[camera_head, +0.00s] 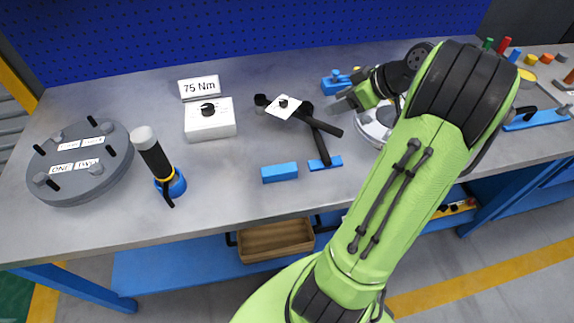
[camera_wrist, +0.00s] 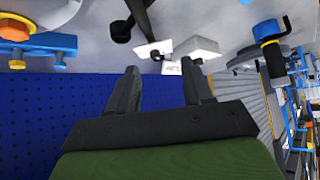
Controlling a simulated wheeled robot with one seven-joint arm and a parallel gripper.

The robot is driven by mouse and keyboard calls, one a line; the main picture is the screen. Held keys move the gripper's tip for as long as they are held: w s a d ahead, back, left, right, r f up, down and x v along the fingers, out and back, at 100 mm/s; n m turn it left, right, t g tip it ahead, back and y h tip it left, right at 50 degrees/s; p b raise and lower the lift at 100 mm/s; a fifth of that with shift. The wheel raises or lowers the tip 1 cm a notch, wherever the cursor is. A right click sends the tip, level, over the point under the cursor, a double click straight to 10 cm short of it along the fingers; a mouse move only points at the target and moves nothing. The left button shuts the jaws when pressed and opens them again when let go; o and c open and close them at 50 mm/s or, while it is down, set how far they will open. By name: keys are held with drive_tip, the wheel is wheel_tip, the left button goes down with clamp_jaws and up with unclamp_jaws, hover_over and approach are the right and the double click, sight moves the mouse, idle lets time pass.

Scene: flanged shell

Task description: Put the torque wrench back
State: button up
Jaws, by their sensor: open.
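The other black bar (camera_head: 320,148) reaches down to a small blue block. I cannot tell if they are joined. In the wrist view a black tool (camera_wrist: 141,17) and the tag (camera_wrist: 153,49) show beyond the fingers. My gripper (camera_head: 345,101) is open and empty, right of the tools; its parted fingers show in the wrist view (camera_wrist: 163,88).
A blue block (camera_head: 280,172) lies in front of the tools. A white dial box (camera_head: 210,120) with a 75 Nm sign (camera_head: 199,87), a black-handled tool (camera_head: 153,155) in a blue holder and a grey flanged disc (camera_head: 81,165) stand left. A blue pegboard (camera_head: 200,35) closes the back.

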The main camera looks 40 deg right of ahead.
drive_tip(key=w+a+r+g+h, duration=0.1)
drive_tip(key=a+r, duration=0.1)
drive_tip(key=a, duration=0.7)
drive_tip(key=w+a+r+g, duration=0.1)
drive_tip(key=w+a+r, duration=0.1)
drive_tip(key=a, duration=0.8)
drive_tip(key=s+a+m+h, duration=0.1)
drive_tip(key=s+a, duration=0.4)
drive_tip(key=s, duration=0.2)
drive_tip(key=s+a+f+m+h, duration=0.1)
drive_tip(key=s+a+m, duration=0.1)
drive_tip(key=s+a, duration=0.3)
drive_tip(key=s, duration=0.3)
drive_tip(key=shift+a+f+m+g, duration=0.15)
drive_tip(key=shift+m+g, duration=0.15)
wheel_tip(320, 180, up, 11)
drive_tip(key=p, duration=1.1)
